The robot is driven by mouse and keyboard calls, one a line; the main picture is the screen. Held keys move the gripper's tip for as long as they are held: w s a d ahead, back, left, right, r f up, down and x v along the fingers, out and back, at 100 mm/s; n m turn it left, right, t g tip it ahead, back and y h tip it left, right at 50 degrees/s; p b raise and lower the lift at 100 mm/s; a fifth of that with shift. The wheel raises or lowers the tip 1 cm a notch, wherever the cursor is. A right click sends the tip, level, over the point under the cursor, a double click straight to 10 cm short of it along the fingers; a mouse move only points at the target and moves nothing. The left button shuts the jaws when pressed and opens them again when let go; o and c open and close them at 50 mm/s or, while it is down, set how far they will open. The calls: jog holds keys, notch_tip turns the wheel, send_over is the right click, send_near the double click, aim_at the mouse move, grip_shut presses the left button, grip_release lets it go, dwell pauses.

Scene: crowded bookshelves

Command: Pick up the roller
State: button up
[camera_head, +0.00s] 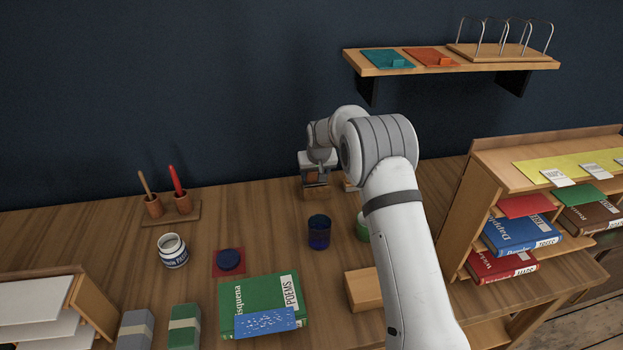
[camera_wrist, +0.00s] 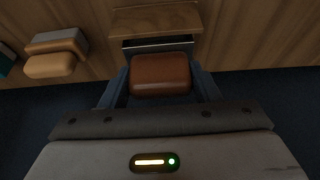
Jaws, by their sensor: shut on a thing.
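My gripper (camera_head: 316,170) points down at the back of the table. In the wrist view, my gripper (camera_wrist: 160,88) has one finger on each side of a brown, rounded wooden piece (camera_wrist: 160,73) and is shut on it. This piece looks like the handle of the roller; the rest of the roller is mostly hidden. Just beyond it is a wooden block or stand (camera_wrist: 157,18) with a dark, metal-edged gap. In the head view, the wooden piece (camera_head: 311,179) shows small and partly covered by my gripper.
A similar tool with a tan handle (camera_wrist: 50,65) and grey top stands to the left in the wrist view. A dark blue jar (camera_head: 319,232), a green book (camera_head: 264,305) and a wooden block (camera_head: 363,288) are nearer. A wall shelf (camera_head: 450,68) hangs above right; a bookcase (camera_head: 470,215) stands right.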

jog(key=shift+r, duration=0.1)
notch_tip(320, 180, up, 10)
jog(key=shift+f+b, duration=0.1)
jog(key=shift+b, duration=0.9)
jog(key=o, duration=0.5)
jog(key=shift+c, duration=1.4)
